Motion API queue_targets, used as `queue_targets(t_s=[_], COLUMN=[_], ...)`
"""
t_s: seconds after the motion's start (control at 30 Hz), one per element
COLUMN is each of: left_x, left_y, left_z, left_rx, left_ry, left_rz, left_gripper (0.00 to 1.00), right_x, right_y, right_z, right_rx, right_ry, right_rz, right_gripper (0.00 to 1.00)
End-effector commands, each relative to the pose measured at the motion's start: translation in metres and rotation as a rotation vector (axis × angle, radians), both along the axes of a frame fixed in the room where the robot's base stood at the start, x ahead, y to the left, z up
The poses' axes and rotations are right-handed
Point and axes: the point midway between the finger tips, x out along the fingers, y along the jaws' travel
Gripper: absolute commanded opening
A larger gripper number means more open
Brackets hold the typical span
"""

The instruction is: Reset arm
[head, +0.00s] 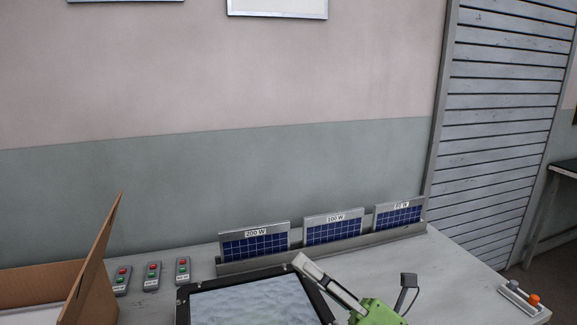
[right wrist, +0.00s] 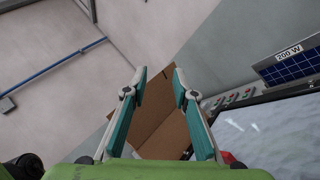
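My right gripper (head: 318,274) shows low in the head view, with a pale finger reaching up and left over the framed pale panel on the bench and its green body behind. In the right wrist view, its two teal-padded fingers (right wrist: 158,76) stand apart with a clear gap. Nothing is held between them. The brown cardboard box shows beyond that gap. My left gripper is in neither view.
The open cardboard box (head: 98,258) stands at the bench's left. Several switch boxes (head: 152,276) sit beside it. Labelled solar panels, 200 W (head: 254,243), 100 W (head: 333,228) and a third (head: 398,215), stand in a rack. The framed panel (head: 250,300) lies in front. Bench right of the rack is mostly clear.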

Motion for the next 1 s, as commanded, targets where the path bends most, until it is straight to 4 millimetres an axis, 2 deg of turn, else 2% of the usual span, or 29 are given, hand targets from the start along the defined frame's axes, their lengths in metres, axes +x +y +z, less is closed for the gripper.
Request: queue_targets(t_s=[0.13, 0.23, 0.37, 0.47, 0.57, 0.6, 0.7, 0.8, 1.0], left_x=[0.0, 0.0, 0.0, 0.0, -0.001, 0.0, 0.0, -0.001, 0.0], left_y=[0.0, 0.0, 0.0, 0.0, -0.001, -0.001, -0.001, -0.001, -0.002], left_z=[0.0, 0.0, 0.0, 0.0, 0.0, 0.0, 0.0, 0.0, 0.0], left_rx=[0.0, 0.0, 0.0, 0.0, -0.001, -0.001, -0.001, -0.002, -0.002], left_ry=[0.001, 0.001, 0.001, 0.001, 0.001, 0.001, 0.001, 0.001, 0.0], left_rz=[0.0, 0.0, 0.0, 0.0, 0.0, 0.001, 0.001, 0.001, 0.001], left_gripper=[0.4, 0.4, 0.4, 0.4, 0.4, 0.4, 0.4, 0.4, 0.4], right_x=[0.026, 0.036, 0.033, 0.016, -0.015, -0.032, -0.078, -0.124, -0.205], right_y=[-0.043, -0.076, -0.117, -0.144, -0.163, -0.169, -0.177, -0.179, -0.174], right_z=[-0.017, -0.045, -0.1, -0.151, -0.205, -0.226, -0.272, -0.305, -0.341], right_rx=[0.279, 0.462, 0.692, 0.86, 1.017, 1.078, 1.21, 1.307, 1.43], right_ry=[0.316, 0.533, 0.822, 1.044, 1.264, 1.35, 1.55, 1.71, 1.942], right_rz=[-0.168, -0.28, -0.43, -0.55, -0.68, -0.735, -0.87, -0.993, -1.203], right_gripper=[0.26, 0.26, 0.26, 0.26, 0.26, 0.26, 0.26, 0.26, 0.26])
